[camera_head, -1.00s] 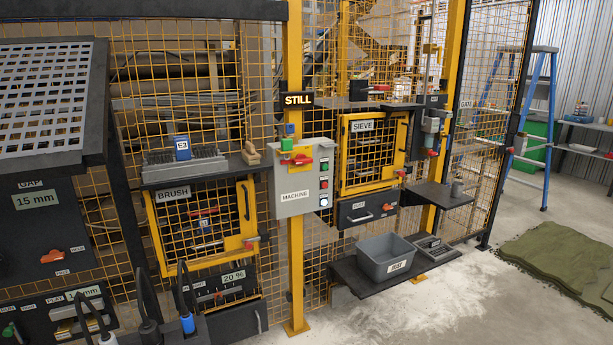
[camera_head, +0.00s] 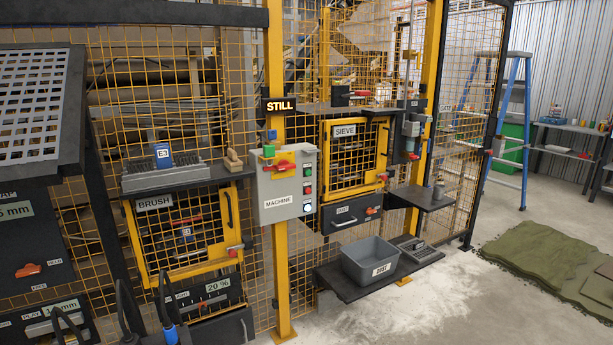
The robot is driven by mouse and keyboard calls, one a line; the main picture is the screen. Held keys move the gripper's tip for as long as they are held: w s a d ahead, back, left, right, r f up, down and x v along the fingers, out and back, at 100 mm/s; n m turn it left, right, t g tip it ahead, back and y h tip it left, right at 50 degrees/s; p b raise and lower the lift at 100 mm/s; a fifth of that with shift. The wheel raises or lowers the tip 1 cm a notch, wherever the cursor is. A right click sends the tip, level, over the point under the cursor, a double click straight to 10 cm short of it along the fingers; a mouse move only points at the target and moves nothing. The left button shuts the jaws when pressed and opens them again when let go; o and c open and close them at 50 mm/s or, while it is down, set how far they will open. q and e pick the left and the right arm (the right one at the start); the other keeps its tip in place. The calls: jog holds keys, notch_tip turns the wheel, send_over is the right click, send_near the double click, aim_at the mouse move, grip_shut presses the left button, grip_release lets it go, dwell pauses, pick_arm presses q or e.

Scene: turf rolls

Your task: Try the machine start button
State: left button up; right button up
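The grey machine control box (camera_head: 270,207), labelled MACHINE, is mounted on a yellow post in the middle of the view. A column of buttons runs down its right side: a green one (camera_head: 308,170), a red one (camera_head: 307,189) and a pale, lit-looking one (camera_head: 307,207). Which of them is the start button cannot be read. An orange-red switch handle (camera_head: 281,166) sits at the upper left of the box, with a green block (camera_head: 268,151) by it. A sign above reads STILL (camera_head: 281,106).
Mesh doors labelled BRUSH (camera_head: 154,203) and SIEVE (camera_head: 345,129) flank the box. A grey dust bin (camera_head: 371,252) stands on a low shelf at right. Dark upright handles stand at the lower left. The floor in front of the post is open, with pale dust.

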dwell(0.3)
pick_arm(q)
grip_shut()
dwell(1.2)
